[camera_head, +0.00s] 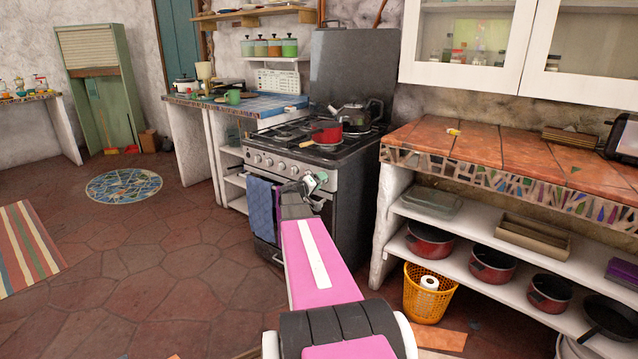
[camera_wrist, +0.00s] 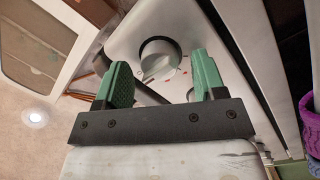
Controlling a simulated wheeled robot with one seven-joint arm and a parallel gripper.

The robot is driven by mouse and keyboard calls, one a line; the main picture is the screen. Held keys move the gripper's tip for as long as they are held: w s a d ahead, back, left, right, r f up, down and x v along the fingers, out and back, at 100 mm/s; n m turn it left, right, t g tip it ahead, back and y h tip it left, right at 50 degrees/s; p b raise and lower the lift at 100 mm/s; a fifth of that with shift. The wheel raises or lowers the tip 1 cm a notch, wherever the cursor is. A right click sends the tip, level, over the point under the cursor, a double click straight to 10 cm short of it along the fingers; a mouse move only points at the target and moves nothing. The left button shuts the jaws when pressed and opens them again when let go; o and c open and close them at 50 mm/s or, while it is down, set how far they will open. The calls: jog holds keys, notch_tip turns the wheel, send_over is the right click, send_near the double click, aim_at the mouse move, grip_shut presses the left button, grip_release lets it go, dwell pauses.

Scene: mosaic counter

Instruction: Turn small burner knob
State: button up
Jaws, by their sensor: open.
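The stove (camera_head: 325,150) stands against the wall with a row of burner knobs (camera_head: 280,165) along its front panel. In the wrist view one round silver knob (camera_wrist: 159,62) on the pale panel (camera_wrist: 185,20) lies just beyond my fingertips, roughly between them and nearer the left one. My gripper (camera_wrist: 160,83) is open and empty, with its two green fingers apart. I cannot tell whether either finger touches the knob. In the head view my gripper (camera_head: 314,183) is at the right part of the stove front, and my arm hides part of the oven door.
A red pan (camera_head: 326,133) and a kettle (camera_head: 351,115) stand on the stove top. A blue towel (camera_head: 262,208) hangs on the oven front, left of my arm. A tiled counter (camera_head: 480,145) with pots below is at the right. The floor at the left is open.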

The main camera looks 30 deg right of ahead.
jog(key=shift+c, duration=0.3)
jog(key=c, duration=0.8)
jog(key=shift+c, duration=0.2)
jog(key=shift+f+n, duration=0.1)
jog(key=shift+n, duration=0.3)
jog(key=n, duration=0.5)
jog(key=shift+f+n+t+h, duration=0.1)
jog(key=shift+n+t+h, duration=0.2)
jog(key=n+t, duration=0.1)
jog(key=n, duration=0.5)
jog(key=shift+s+f, duration=0.1)
jog(key=o, duration=0.9)
